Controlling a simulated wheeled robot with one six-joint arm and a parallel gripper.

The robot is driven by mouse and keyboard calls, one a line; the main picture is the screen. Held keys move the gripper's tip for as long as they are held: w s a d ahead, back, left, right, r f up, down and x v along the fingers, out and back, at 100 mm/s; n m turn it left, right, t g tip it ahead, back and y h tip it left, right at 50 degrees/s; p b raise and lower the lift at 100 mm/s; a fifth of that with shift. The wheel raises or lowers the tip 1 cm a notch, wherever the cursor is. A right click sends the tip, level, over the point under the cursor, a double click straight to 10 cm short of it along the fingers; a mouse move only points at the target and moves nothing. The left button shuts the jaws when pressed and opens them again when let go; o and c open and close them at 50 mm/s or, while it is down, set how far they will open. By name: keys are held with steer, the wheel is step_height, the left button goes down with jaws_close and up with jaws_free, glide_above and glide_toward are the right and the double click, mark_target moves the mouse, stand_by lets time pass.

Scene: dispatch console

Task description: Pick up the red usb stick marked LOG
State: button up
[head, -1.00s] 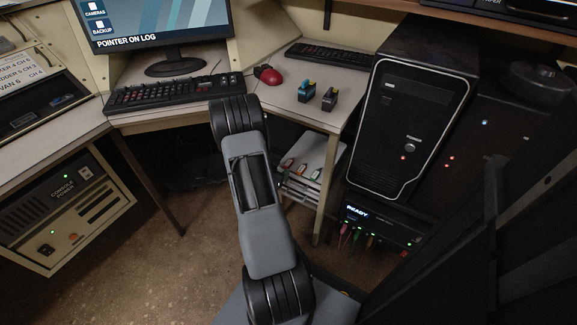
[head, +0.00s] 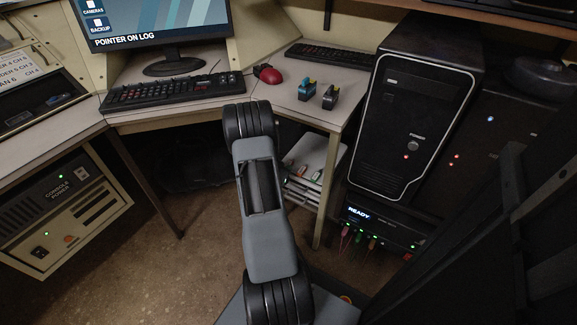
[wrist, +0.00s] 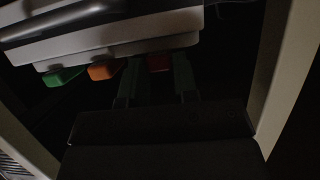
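The red usb stick (wrist: 159,62) is dim in the wrist view and juts from the edge of a pale shelf unit (wrist: 120,50). An orange stick (wrist: 102,71) and a green stick (wrist: 64,77) jut out to its left. No LOG marking is readable. My gripper (wrist: 158,72) is open, with one finger on each side of the red stick; I cannot tell whether they touch it. In the head view the row of sticks shows under the desk, with the red stick (head: 289,161) at the left, just right of my arm. My gripper is hidden there.
The shelf unit stands under the desk (head: 215,108), beside a desk leg (head: 320,225) and a black computer tower (head: 420,110). A box reading READY (head: 380,226) has several plugged cables.

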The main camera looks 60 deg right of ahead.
steer(key=c, duration=0.4)
steer(key=shift+c, duration=0.2)
